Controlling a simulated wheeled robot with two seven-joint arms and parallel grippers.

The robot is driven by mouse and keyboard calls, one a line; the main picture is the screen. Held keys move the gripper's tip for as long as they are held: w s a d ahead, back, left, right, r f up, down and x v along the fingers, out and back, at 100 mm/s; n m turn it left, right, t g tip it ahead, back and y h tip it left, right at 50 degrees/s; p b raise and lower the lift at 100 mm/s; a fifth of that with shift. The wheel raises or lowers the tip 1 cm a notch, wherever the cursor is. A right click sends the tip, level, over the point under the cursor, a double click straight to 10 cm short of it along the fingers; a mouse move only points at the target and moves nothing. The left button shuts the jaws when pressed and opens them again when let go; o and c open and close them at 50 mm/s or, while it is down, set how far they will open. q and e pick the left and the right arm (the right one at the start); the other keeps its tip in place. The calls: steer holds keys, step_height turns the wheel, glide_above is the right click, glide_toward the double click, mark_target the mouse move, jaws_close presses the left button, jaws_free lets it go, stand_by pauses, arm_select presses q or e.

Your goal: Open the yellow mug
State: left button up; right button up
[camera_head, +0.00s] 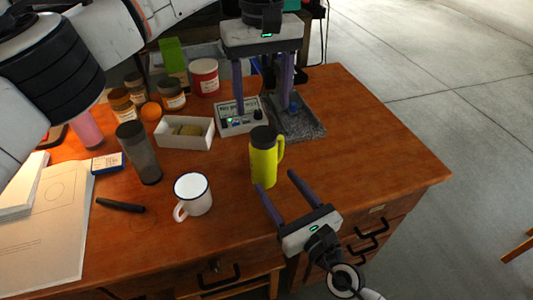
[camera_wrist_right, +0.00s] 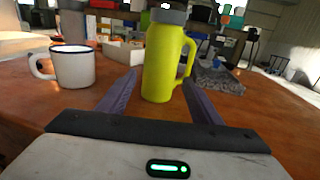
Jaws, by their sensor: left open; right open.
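The yellow mug (camera_head: 263,163) stands upright on the wooden desk, with its dark grey lid (camera_head: 263,137) on top and its handle to the right. My right gripper (camera_head: 277,188) is open and empty, low in front of the mug. I cannot tell whether a finger touches it. My left gripper (camera_head: 262,110) is open, pointing down above and behind the mug, its fingers over the control box and grey tray area.
A white enamel mug (camera_head: 193,194) stands left of the yellow mug. A white box (camera_head: 184,133), a grey tumbler (camera_head: 139,154), jars and a control box (camera_head: 240,118) stand behind and left. A grey tray (camera_head: 310,126) lies behind right. The desk's right side is clear.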

mark_target(263, 134)
arm_select(q)
steer(key=shift+s+f, duration=0.1)
arm_select(e)
steer(key=x, duration=0.8)
steer(key=shift+w+a+r, duration=0.1)
steer(key=shift+w+a, duration=0.05)
steer(key=shift+w, duration=0.1)
steer(key=shift+c, duration=0.2)
jaws_close()
arm_select(q)
steer(key=m, duration=0.3)
steer(key=shift+m, duration=0.6)
steer(key=shift+f, duration=0.35)
step_height(263, 134, down, 7)
steer(key=shift+f, duration=0.15)
